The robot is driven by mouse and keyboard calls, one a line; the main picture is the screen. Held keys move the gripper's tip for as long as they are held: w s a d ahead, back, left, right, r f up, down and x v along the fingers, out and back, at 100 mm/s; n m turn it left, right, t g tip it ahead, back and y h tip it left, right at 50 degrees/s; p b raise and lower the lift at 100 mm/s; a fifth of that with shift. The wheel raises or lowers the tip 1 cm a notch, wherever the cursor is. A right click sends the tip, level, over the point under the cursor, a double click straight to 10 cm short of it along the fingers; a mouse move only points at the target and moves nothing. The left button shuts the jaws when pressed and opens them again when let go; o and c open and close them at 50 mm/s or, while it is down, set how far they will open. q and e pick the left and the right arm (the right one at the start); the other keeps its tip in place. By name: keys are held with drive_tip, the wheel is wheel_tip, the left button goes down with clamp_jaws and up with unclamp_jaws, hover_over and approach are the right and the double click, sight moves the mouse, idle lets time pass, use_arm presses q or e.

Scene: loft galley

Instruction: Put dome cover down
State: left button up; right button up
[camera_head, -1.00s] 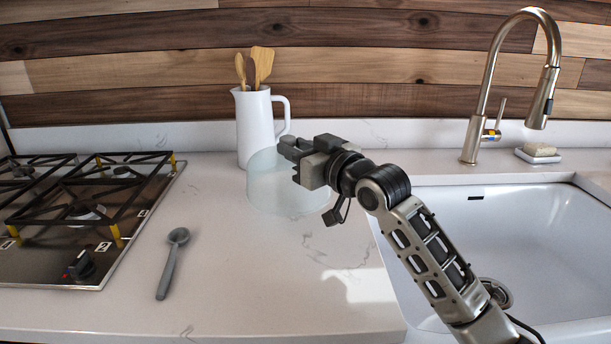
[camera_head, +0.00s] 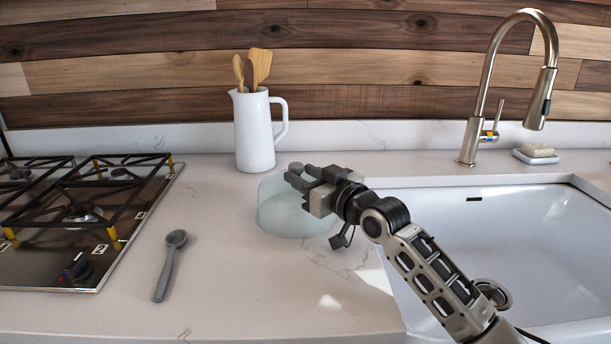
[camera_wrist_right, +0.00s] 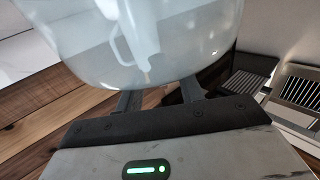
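The dome cover (camera_head: 283,212) is a clear, pale glass-like shape at the middle of the counter, left of the sink. My right gripper (camera_head: 299,178) is at its top right in the head view and is shut on it; the grasped part is hidden. In the right wrist view the dome cover (camera_wrist_right: 150,45) fills the top, and the fingers of my right gripper (camera_wrist_right: 160,96) reach to it. I cannot tell whether its lower rim touches the counter. My left gripper is not in view.
A white jug (camera_head: 254,132) with wooden utensils stands just behind the dome cover. A grey spoon (camera_head: 169,264) lies to the left, beside the gas hob (camera_head: 75,215). The sink (camera_head: 500,235) and faucet (camera_head: 487,90) are at right. The counter (camera_head: 250,295) in front is clear.

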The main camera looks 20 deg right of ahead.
drive_tip(key=shift+o, duration=0.6)
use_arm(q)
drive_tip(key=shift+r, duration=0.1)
use_arm(e)
drive_tip(key=shift+r, duration=0.1)
use_arm(q)
drive_tip(key=shift+b, duration=0.35)
use_arm(e)
drive_tip(key=v, duration=1.2)
